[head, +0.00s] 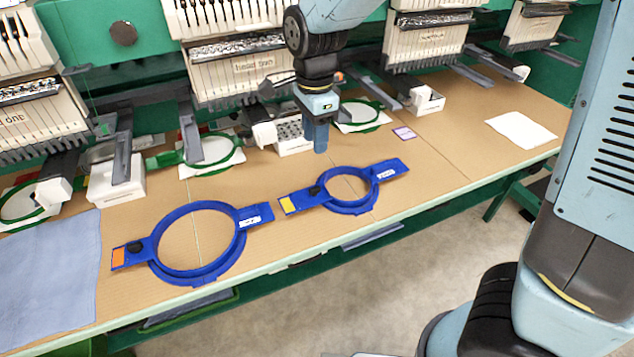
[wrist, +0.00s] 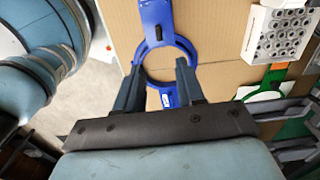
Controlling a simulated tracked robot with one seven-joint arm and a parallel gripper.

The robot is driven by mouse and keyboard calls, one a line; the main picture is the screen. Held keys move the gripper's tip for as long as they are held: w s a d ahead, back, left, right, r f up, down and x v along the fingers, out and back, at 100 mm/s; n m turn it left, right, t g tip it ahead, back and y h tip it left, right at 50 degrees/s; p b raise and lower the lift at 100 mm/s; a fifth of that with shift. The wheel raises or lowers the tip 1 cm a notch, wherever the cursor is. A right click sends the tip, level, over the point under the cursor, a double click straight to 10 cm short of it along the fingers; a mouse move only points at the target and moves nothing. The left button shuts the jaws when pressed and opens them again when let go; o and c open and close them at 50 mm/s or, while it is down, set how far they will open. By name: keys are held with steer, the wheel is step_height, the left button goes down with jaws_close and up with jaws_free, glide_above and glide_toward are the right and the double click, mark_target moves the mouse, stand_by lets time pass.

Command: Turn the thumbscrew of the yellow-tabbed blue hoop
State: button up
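The yellow-tabbed blue hoop (head: 349,206) lies flat on the tan table, with its yellow tab (head: 289,204) at its left end. Its dark thumbscrew (head: 314,191) sits between the tab and the ring. My gripper (head: 318,148) hangs above the table behind this hoop, apart from it. A dark thumbscrew (wrist: 158,33) shows on that hoop's arm, beyond the fingertips. The yellow tab is out of the wrist view.
A larger blue hoop with an orange tab (head: 118,257) lies to the left. A white box of cones (head: 292,137) and green hoops (head: 362,116) stand behind, under the embroidery machine heads (head: 235,75). A blue cloth (head: 50,275) covers the left end.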

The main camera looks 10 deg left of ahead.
mark_target(315, 187)
step_height(315, 187, down, 14)
steer(key=shift+a+r, duration=0.1)
stand_by(0.5)
jaws_close()
steer(key=shift+s, duration=0.1)
stand_by(0.5)
